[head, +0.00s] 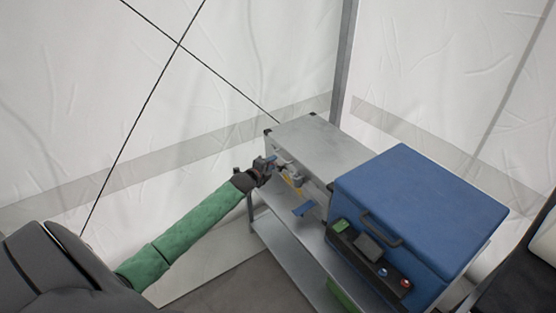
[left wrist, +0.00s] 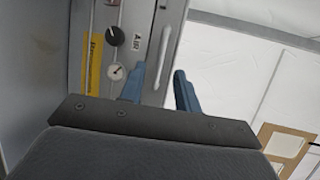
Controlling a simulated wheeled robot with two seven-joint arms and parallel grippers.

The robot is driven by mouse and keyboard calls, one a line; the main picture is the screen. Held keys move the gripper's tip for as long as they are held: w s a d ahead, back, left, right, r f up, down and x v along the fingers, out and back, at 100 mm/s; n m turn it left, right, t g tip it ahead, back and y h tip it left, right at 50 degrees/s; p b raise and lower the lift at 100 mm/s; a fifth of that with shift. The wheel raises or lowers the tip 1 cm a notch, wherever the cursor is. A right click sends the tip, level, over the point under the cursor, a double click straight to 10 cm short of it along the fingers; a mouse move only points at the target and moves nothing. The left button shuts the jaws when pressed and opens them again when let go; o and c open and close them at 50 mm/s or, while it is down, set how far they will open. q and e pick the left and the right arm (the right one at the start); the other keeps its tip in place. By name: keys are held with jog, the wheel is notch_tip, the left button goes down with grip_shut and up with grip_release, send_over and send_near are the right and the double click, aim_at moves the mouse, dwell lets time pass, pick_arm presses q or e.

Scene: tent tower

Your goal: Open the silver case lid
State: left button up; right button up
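The silver case (head: 318,140) stands on a metal rack with its flat lid down. In the left wrist view its front panel (left wrist: 103,62) shows a black knob, a round gauge, a yellow label and an "AIR" label. My left gripper (head: 272,162) is at the case's front, near its left end. In the left wrist view my left gripper (left wrist: 160,76) shows two blue fingers with a gap between them and nothing clearly held. The case's grey edge lies behind the gap. I cannot tell whether a finger touches it. My right gripper is not in view.
A blue box (head: 420,205) with a handle and buttons stands right of the case, close to it. The metal rack's lower shelf (head: 290,250) is below. White tent walls (head: 240,70) stand close behind.

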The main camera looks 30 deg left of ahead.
pick_arm(q)
jog(key=shift+w+f, duration=0.25)
jog(key=shift+w, duration=1)
jog(key=shift+w+f, duration=0.25)
jog(key=shift+w, duration=1)
grip_shut()
